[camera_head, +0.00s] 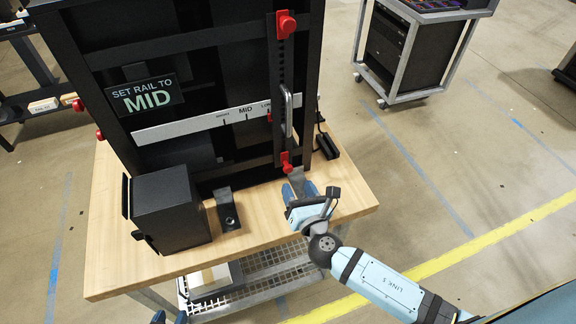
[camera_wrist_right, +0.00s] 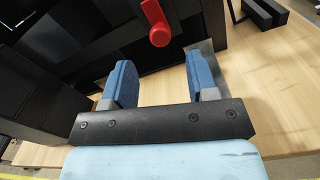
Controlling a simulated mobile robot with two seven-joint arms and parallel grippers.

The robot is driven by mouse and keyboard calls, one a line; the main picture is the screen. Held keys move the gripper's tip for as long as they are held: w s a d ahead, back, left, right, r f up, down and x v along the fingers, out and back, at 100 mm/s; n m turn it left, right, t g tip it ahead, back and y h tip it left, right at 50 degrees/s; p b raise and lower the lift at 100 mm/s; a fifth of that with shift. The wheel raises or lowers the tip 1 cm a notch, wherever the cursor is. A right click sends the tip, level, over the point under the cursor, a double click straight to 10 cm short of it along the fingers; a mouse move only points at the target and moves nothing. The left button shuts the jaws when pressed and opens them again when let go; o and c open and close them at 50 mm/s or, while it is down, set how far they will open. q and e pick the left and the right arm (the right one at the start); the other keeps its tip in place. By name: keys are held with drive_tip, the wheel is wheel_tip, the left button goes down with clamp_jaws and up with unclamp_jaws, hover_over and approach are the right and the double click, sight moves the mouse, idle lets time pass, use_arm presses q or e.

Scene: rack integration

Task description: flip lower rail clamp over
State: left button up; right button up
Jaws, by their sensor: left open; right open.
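The lower rail clamp is a small red piece (camera_head: 286,162) at the foot of the vertical rail on the black rack. It also shows at the top of the right wrist view (camera_wrist_right: 156,20), as a slanted red bar with a rounded end. My right gripper (camera_head: 299,188) is just below and in front of the clamp, above the table. In the wrist view its blue fingers (camera_wrist_right: 161,75) are apart with nothing between them, and the clamp lies beyond them, not touching. My left gripper (camera_head: 170,317) shows only blue fingertips at the bottom edge, apart and empty.
The black rack (camera_head: 145,55) stands on the wooden table (camera_head: 110,255), with an upper red clamp (camera_head: 286,24) and a metal handle (camera_head: 288,112). A black box (camera_head: 170,208) and a dark bracket (camera_head: 227,209) stand in front. A black part (camera_head: 326,145) lies at right.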

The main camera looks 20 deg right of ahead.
sight(289, 171)
drive_tip(key=w+p, duration=0.1)
drive_tip(key=w, duration=0.6)
drive_tip(key=shift+w+a, duration=0.15)
drive_tip(key=shift+w, duration=0.15)
clamp_jaws()
wheel_tip(289, 171, down, 3)
drive_tip(key=shift+r+b, duration=0.2)
drive_tip(key=shift+b, duration=1.05)
drive_tip(key=shift+f, duration=0.15)
drive_tip(key=shift+s, duration=0.1)
